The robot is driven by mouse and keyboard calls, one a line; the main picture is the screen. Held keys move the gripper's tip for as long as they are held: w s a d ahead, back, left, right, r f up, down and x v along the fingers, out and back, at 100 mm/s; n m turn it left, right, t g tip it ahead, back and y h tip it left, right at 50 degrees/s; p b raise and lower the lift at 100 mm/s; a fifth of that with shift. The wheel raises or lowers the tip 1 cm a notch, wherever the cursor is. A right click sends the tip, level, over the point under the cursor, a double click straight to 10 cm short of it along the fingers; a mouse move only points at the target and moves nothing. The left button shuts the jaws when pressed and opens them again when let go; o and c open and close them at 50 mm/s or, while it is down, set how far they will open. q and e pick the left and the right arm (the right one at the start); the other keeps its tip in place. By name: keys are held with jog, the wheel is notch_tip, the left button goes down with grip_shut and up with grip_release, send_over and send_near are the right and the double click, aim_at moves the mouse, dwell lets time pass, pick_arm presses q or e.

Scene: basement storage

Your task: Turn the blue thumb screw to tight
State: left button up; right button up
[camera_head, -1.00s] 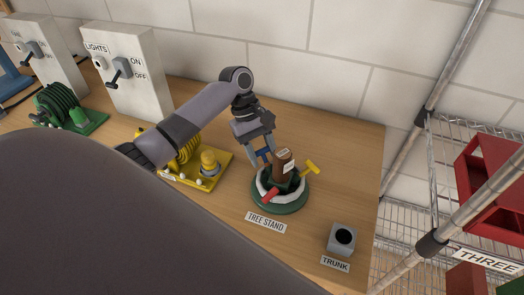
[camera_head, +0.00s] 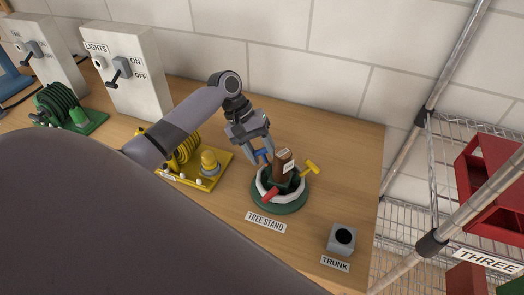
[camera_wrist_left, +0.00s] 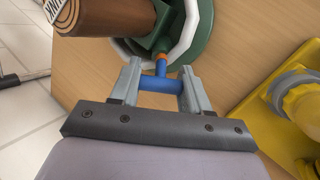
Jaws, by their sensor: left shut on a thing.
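The tree stand (camera_head: 286,208) is a round green base with a white ring, and a brown trunk piece (camera_head: 284,163) stands in its middle. The blue thumb screw (camera_head: 261,157) is on the stand's back-left side, mostly hidden by my gripper in the head view. In the left wrist view its blue T-shaped handle (camera_wrist_left: 160,85) lies crosswise between the two fingers, with an orange part at the stand end of its shaft. My left gripper (camera_head: 260,156) is shut on this handle. My right gripper is not in view.
A yellow thumb screw (camera_head: 311,167) and a red one (camera_head: 271,195) stick out of the stand. A yellow reel unit (camera_head: 209,165) is close on the left. A grey trunk block (camera_head: 342,238) is at right front, near the table edge. Wire shelving stands beyond.

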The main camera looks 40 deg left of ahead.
pick_arm(q)
jog(key=m+h, duration=0.1)
jog(key=m, duration=0.6)
jog(key=shift+h, duration=0.4)
jog(key=m+h+b, duration=0.1)
jog(key=m+b, duration=0.1)
jog(key=m, duration=0.1)
jog(key=shift+m, duration=0.3)
jog(key=shift+m+h+b, duration=0.3)
jog(key=shift+m+b, duration=0.75)
jog(key=shift+m, duration=0.75)
jog(key=shift+r, duration=0.1)
jog(key=o, duration=1)
jog(key=shift+a, duration=0.1)
jog(key=shift+b+v, duration=0.5)
jog(key=shift+v, duration=3.05)
